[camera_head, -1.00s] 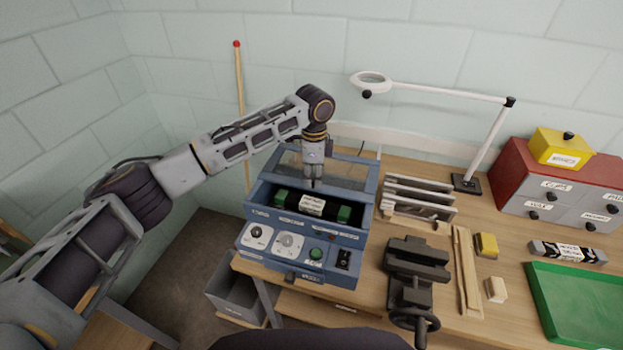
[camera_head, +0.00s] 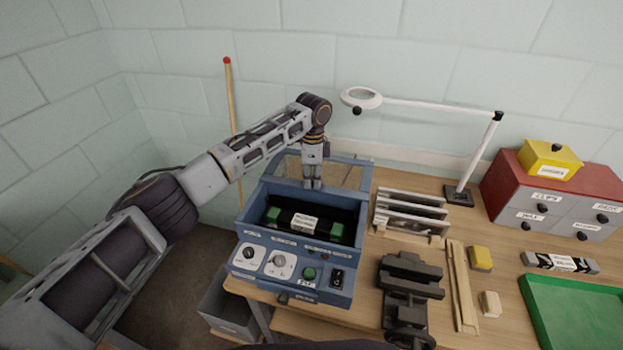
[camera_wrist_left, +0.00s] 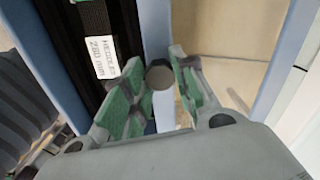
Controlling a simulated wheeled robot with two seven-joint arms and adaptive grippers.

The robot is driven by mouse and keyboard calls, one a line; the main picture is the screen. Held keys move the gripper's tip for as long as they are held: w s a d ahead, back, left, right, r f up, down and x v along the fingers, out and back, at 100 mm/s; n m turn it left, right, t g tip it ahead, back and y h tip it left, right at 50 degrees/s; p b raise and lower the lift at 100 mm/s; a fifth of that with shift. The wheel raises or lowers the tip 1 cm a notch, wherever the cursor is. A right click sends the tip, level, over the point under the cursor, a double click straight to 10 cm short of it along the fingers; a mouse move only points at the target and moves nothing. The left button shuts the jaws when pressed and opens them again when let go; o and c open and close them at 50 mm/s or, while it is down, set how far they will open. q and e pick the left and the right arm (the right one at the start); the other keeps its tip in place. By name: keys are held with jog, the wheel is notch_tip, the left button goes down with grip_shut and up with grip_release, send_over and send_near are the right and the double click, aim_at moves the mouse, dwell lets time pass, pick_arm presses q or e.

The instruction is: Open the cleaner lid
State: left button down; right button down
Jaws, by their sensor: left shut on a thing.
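The cleaner (camera_head: 322,256) is a blue box with a control panel on its front. Its lid (camera_head: 345,174), a blue frame with a see-through pane, lies toward the back, leaving the front of the dark well open. A dark bundle with green ends and a white label (camera_head: 303,222) lies in the well. My left gripper (camera_head: 313,184) points down at the lid's front edge. In the left wrist view its green-padded fingers (camera_wrist_left: 160,95) are shut around a small round knob (camera_wrist_left: 160,77) at that edge. The knob is hidden in the head view. My right gripper is out of view.
Slotted racks (camera_head: 410,215) and a dark vise (camera_head: 408,285) stand to the cleaner's right. A magnifier lamp (camera_head: 458,192), red drawer cabinet (camera_head: 550,200) and green tray (camera_head: 580,312) are farther right. A red-tipped stick (camera_head: 232,110) leans on the wall behind my left arm.

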pick_arm(q)
jog(key=shift+w, duration=0.15)
jog(key=c, duration=1.1)
grip_release()
jog(key=shift+r, duration=0.15)
notch_tip(320, 180, up, 12)
jog(key=shift+f, duration=0.15)
